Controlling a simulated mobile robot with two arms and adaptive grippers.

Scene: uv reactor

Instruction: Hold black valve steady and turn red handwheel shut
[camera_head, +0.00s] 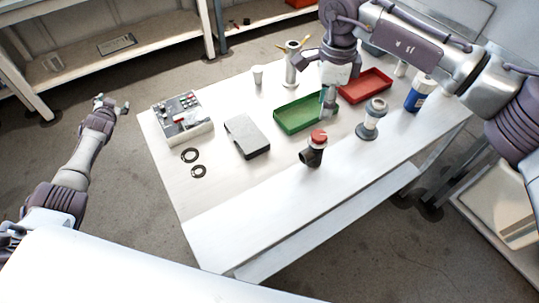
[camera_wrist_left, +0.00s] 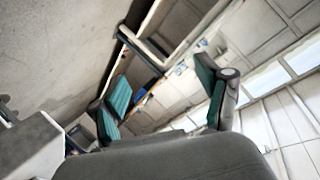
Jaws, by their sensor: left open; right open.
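The black valve (camera_head: 312,157) stands on the white table near its front edge, with the red handwheel (camera_head: 319,135) on top. My right gripper (camera_head: 328,112) hangs over the table just behind and above the valve, beside the green tray, apart from the handwheel; its fingers point down and look open. My left gripper (camera_head: 112,106) is off the left side of the table, far from the valve. In the left wrist view its two green-padded fingers (camera_wrist_left: 170,98) are spread wide with nothing between them. The valve does not show in that view.
A green tray (camera_head: 290,124), a red tray (camera_head: 377,97), a grey box (camera_head: 247,137), a control box (camera_head: 201,134), black rings (camera_head: 190,156), a grey-and-black fitting (camera_head: 372,118) and a blue bottle (camera_head: 415,100) stand on the white table (camera_head: 225,205). The front left of the table is clear.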

